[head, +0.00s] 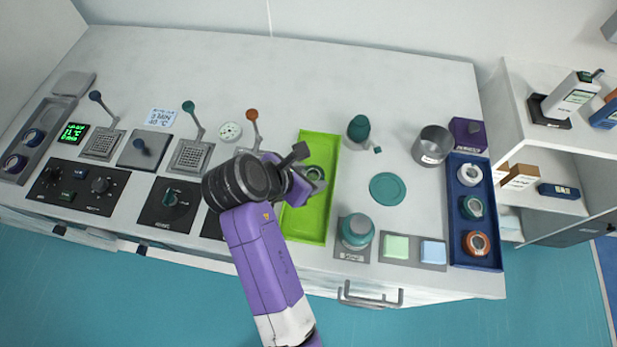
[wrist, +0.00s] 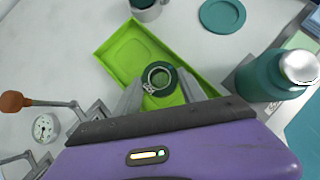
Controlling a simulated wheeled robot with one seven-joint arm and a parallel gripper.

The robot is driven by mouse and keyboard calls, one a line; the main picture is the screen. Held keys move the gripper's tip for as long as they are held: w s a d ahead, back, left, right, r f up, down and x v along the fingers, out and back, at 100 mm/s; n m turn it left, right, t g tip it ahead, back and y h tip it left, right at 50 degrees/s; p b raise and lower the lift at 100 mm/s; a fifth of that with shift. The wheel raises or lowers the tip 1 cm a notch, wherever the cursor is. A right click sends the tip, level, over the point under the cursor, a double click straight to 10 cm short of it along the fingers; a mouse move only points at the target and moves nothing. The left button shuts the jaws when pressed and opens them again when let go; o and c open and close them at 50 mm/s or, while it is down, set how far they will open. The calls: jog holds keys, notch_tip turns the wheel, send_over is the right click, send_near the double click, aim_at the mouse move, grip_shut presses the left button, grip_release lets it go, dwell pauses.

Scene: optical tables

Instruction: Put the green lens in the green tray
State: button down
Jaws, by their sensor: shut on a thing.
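The green lens (wrist: 159,79) is a dark green ring with a clear centre and a metal rim. My gripper (wrist: 158,92) is shut on it, one finger on each side. The green tray (head: 309,226) is a bright lime rectangle on the table; it also shows in the wrist view (wrist: 112,50). The lens is over the tray's area, but I cannot tell its height above the floor. In the head view my gripper (head: 308,175) is over the tray's middle, and the lens (head: 315,173) shows partly at the fingers.
A teal bottle (head: 356,231) stands close right of the tray, and a teal disc (head: 387,189) lies beyond it. A metal cup (head: 432,146) stands farther right. A blue tray (head: 472,255) holds several ring-shaped parts. Levers, including an orange-knobbed one (head: 253,120), stand left of the tray.

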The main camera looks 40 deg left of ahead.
jog(key=shift+f, duration=0.95)
jog(key=c, duration=0.9)
grip_release()
jog(key=shift+c, duration=0.2)
jog(key=v, duration=1.2)
